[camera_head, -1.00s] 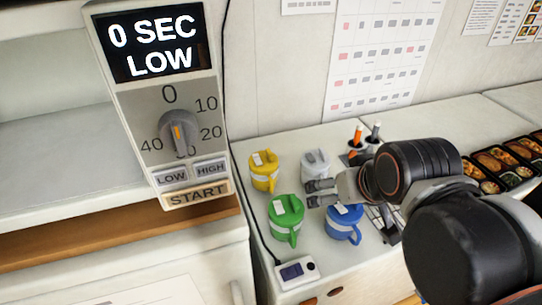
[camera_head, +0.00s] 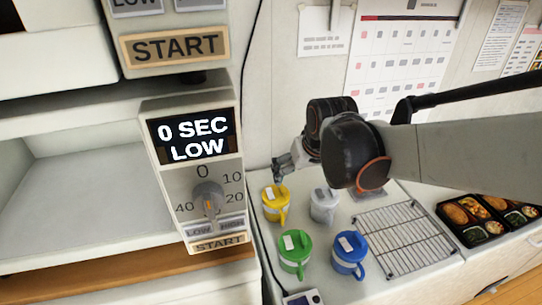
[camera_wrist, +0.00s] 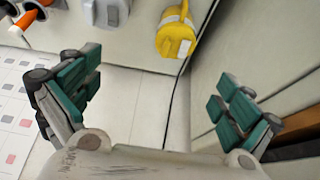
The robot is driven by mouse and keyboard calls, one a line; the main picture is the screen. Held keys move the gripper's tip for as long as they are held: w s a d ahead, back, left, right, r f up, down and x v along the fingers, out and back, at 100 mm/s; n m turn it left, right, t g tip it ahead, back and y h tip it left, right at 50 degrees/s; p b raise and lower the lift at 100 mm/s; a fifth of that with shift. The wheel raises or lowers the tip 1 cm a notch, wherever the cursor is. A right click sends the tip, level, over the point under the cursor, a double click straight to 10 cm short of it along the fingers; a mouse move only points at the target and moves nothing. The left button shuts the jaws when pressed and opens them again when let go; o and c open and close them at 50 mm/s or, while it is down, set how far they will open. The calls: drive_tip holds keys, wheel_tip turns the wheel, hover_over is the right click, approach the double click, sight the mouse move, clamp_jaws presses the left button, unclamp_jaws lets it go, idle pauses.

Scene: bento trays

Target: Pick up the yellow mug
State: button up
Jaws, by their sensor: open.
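The yellow mug (camera_head: 275,204) stands upright with its lid on, at the back left of the counter, left of a white mug (camera_head: 324,205). In the wrist view the yellow mug (camera_wrist: 177,38) lies near the top, beyond the fingers, and the white mug (camera_wrist: 108,12) is to its left. My gripper (camera_head: 280,168) is above and behind the yellow mug, apart from it. In the wrist view my gripper (camera_wrist: 155,98) has its fingers wide apart with nothing between them.
A green mug (camera_head: 294,252) and a blue mug (camera_head: 348,255) stand in front. A wire rack (camera_head: 405,240) lies to the right, with bento trays (camera_head: 490,215) beyond it. A microwave panel (camera_head: 200,175) rises close on the left. The wall is behind my gripper.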

drive_tip(key=p, duration=0.2)
approach(275, 191)
drive_tip(key=shift+w+f+n+g+b, duration=0.15)
drive_tip(key=shift+w+f+g+b, duration=0.1)
drive_tip(key=shift+w+f+b, duration=0.25)
drive_tip(key=shift+w+f+n+g+b, duration=0.15)
drive_tip(key=shift+w+f+g+b, duration=0.1)
drive_tip(key=shift+w, duration=0.35)
drive_tip(key=shift+s+b+x, duration=0.2)
drive_tip(key=shift+b+x, duration=0.15)
drive_tip(key=shift+x, duration=1)
drive_tip(key=shift+s+b+x, duration=0.2)
drive_tip(key=shift+b+x, duration=0.15)
drive_tip(key=shift+x, duration=0.95)
drive_tip(key=shift+a, duration=0.1)
drive_tip(key=c, duration=1.1)
